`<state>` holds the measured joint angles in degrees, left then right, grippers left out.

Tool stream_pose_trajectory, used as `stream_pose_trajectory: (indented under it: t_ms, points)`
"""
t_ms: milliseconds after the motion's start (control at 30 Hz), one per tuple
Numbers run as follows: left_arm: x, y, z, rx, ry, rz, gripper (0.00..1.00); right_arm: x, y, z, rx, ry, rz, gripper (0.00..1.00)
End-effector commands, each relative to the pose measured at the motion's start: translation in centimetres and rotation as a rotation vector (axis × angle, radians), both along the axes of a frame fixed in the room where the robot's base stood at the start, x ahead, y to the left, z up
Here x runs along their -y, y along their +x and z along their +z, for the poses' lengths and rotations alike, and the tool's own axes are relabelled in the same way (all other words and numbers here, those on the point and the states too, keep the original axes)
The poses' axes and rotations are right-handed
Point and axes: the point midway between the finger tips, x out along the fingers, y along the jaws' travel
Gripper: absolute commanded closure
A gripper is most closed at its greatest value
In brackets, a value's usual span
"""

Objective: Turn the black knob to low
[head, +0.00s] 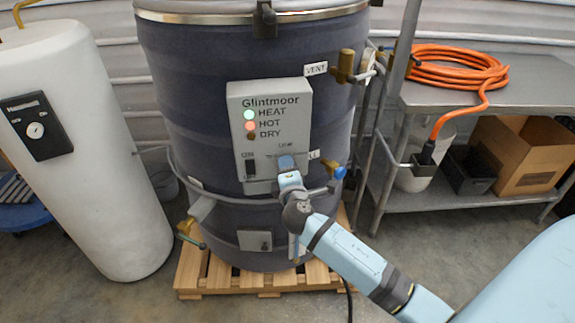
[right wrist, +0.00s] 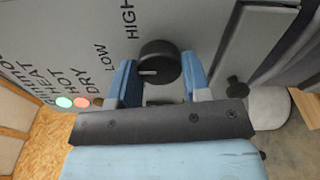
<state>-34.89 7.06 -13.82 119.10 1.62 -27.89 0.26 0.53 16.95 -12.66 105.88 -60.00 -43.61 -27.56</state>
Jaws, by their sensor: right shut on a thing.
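The black knob (right wrist: 158,62) sits on the grey Glintmoor control panel (head: 293,135), on the front of a dark drum. In the right wrist view its white mark points to the left of the picture, on the side of the printed LOW, with HIGH above. My right gripper (right wrist: 160,80) has one finger on each side of the knob and is shut on it. In the head view the right gripper (head: 287,163) is at the panel's lower right and hides the knob. My left gripper is not in view.
The panel has a green HEAT light, a red HOT light, a dark DRY light and a black switch (head: 250,168). A blue-tipped valve (head: 339,173) is right of the gripper. A white tank (head: 75,150) stands left; a metal shelf (head: 430,95) with an orange hose stands right.

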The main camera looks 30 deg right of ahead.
Motion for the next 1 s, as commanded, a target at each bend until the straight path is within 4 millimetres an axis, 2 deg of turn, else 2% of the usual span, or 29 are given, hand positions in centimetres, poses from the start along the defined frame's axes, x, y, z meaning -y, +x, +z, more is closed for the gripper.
stream_pose_trajectory:
  t_ms: [533, 567, 600, 667, 1000]
  points:
    - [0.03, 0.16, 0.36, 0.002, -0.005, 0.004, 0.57, -0.02, 0.00, -0.03, -0.010, -0.022, 0.001, 0.80]
    - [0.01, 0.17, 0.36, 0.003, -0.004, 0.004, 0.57, -0.02, 0.00, -0.03, -0.010, -0.022, 0.001, 0.52]
    - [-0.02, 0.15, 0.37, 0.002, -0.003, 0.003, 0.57, -0.02, 0.00, -0.03, -0.010, -0.022, 0.001, 0.42]
    - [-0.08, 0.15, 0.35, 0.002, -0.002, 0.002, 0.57, -0.01, 0.01, -0.03, -0.010, -0.022, 0.000, 0.31]
    - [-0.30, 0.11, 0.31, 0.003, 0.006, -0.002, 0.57, -0.16, -0.30, -0.06, -0.010, -0.021, 0.001, 0.31]
